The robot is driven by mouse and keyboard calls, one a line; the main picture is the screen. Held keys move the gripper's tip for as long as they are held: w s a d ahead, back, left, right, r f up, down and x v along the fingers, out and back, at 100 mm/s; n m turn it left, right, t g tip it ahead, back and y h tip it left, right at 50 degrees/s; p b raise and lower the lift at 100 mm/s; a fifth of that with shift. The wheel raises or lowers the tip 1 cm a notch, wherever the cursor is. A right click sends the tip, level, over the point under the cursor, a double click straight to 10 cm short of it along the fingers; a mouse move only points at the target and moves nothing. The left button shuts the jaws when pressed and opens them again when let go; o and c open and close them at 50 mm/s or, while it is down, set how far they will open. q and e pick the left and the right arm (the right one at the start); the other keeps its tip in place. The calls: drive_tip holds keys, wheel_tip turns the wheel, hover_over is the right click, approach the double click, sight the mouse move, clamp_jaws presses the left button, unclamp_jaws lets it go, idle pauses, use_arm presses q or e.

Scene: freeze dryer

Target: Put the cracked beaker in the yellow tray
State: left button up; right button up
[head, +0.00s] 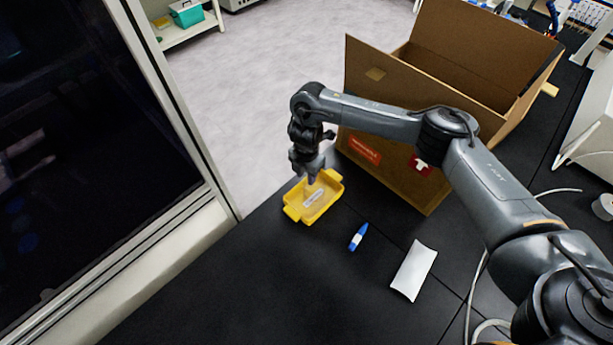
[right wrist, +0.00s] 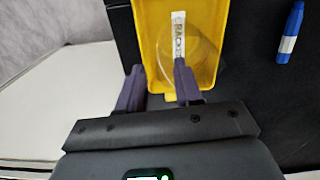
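The yellow tray (head: 333,180) sits near the table's edge, left of the cardboard box. In the right wrist view, the tray (right wrist: 148,20) has a white label reading CRACKED on its floor. A clear round outline, apparently the cracked beaker (right wrist: 205,55), shows over the tray floor and label; its base contact is hard to tell. My right gripper (head: 312,180) points down over the tray. In the right wrist view its fingers (right wrist: 157,80) are apart, with one overlapping the beaker's outline and the other outside it. My left gripper is not in view.
A large open cardboard box (head: 400,165) stands right behind the tray. A blue-and-white marker (head: 358,237) and a white paper piece (head: 414,270) lie on the black table (head: 260,290). A dark-windowed cabinet (head: 90,130) borders the left.

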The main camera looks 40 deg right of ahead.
wheel_tip(320, 180, up, 8)
drive_tip(key=p, duration=0.3)
drive_tip(key=s+a+f+n+t+y, duration=0.1)
drive_tip(key=a+f, duration=0.2)
drive_tip(key=a, duration=0.5)
drive_tip(key=s+a+f+n+t+y, duration=0.1)
drive_tip(key=s+a+f+y, duration=0.15)
drive_tip(key=a, duration=0.65)
drive_tip(key=s+a+r+m+t+y, duration=0.1)
drive_tip(key=s+a+m+t+y, duration=0.15)
drive_tip(key=a, duration=0.55)
drive_tip(key=s+a+r+m+t+y, duration=0.1)
drive_tip(key=s+a, duration=0.2)
drive_tip(key=a, duration=0.5)
drive_tip(key=s+d+m+g+h, duration=0.1)
drive_tip(key=s+d+m+h, duration=0.2)
drive_tip(key=s+d+m, duration=0.5)
drive_tip(key=s+d+m+g+h, duration=0.1)
drive_tip(key=s+d+m+h, duration=0.2)
drive_tip(key=s+d+m, duration=0.6)
drive_tip(key=d, duration=0.6)
drive_tip(key=shift+h, duration=0.4)
